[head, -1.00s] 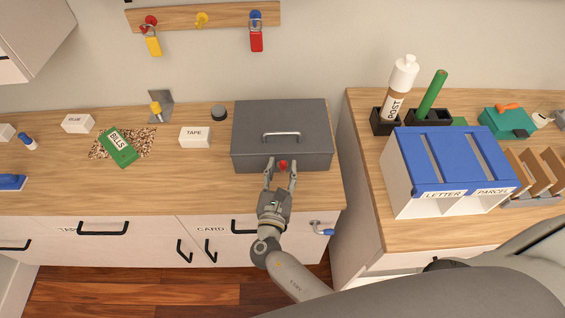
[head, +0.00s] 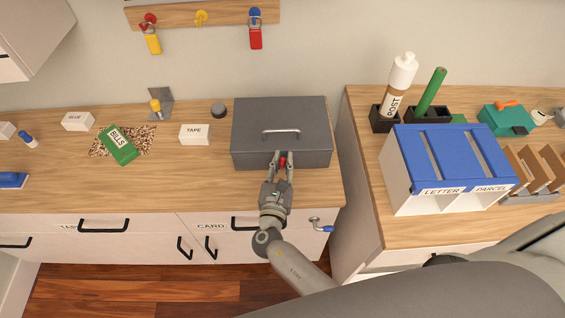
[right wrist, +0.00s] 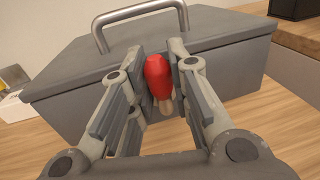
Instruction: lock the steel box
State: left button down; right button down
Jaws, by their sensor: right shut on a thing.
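The grey steel box (head: 252,115) sits with its lid down at the right end of the left counter. It has a silver handle (head: 281,133) on top. A small red-headed piece with a pale lower end (right wrist: 159,78) is at the front of the box. In the head view the red piece shows between the fingertips of my right gripper (head: 283,158). My right gripper is shut on it, with one finger on each side. Whether the piece is seated in the box front is hidden. My left gripper is not in view.
A tape box (head: 195,135), a dark round item (head: 218,110) and a green bills packet (head: 118,145) lie left of the steel box. Two padlocks, yellow (head: 152,38) and red (head: 256,35), hang above. A blue-topped letter sorter (head: 450,158) stands on the right counter.

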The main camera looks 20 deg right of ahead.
aim_at(295, 162)
jog(key=m, duration=0.1)
jog(key=d+m+b, duration=0.1)
jog(key=m, duration=0.1)
jog(key=m+b, duration=0.1)
jog(key=shift+s+d+f+m+g+y, duration=0.25)
jog(key=shift+m+g+y, duration=0.05)
jog(key=shift+g+y, duration=0.1)
jog(key=m+b, duration=0.1)
jog(key=d+m, duration=0.1)
jog(key=m, duration=0.1)
jog(key=shift+s+f+y+b, duration=0.15)
jog(key=shift+f+y+b, duration=0.25)
jog(key=m+b, duration=0.1)
jog(key=f+m+b, duration=0.1)
jog(key=m, duration=0.1)
jog(key=shift+s+d+y, duration=0.1)
jog(key=shift+d+y, duration=0.3)
jog(key=m+b, duration=0.1)
jog(key=f+m+y+b, duration=0.1)
jog(key=m+b, duration=0.1)
jog(key=shift+d+f+m, duration=0.15)
jog(key=shift+m, duration=0.15)
jog(key=shift+f+m+b, duration=0.15)
jog(key=shift+m+b, duration=0.45)
jog(key=shift+b, duration=0.05)
jog(key=shift+s, duration=0.1)
jog(key=c, duration=1.3)
grip_release()
